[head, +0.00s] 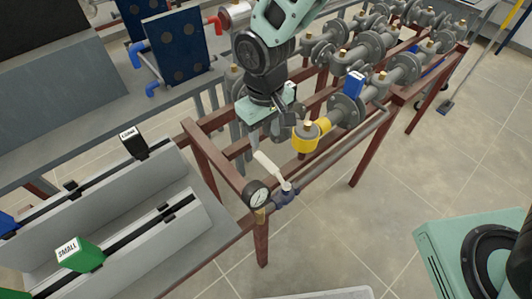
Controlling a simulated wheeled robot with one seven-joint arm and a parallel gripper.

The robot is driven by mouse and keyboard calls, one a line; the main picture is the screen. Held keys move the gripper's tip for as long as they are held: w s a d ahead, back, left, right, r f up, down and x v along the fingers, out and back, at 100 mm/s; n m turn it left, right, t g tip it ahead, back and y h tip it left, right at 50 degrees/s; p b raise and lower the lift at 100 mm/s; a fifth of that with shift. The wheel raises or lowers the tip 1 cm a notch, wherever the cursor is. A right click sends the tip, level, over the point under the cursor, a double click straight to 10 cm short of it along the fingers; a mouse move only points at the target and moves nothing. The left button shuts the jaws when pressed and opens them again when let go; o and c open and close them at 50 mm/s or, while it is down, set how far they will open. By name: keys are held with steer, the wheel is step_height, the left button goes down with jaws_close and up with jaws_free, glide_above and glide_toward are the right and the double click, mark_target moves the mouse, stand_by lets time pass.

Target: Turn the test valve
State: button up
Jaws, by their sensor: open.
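A small valve (286,190) with a dark blue-grey body sits on the thin pipe at the front of the pipe rack. Its white lever (268,163) slants up and to the left from the body. I take this for the test valve; no label on it is readable. A round pressure gauge (257,194) stands just left of it. My gripper (264,134) is open and points down, above and apart from the lever. Its fingers are small and partly hidden by the wrist.
A yellow fitting (305,138) stands close to the right of my gripper. Red-brown frame posts and grey flanged pipes (376,70) lie behind. A grey bench (205,225) with a green SMALL block (82,256) is at left. The floor (340,235) in front is clear.

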mark_target(265, 160)
step_height(265, 160, down, 9)
steer(key=shift+f+p, duration=0.1)
steer(key=shift+p, duration=0.4)
jaws_close()
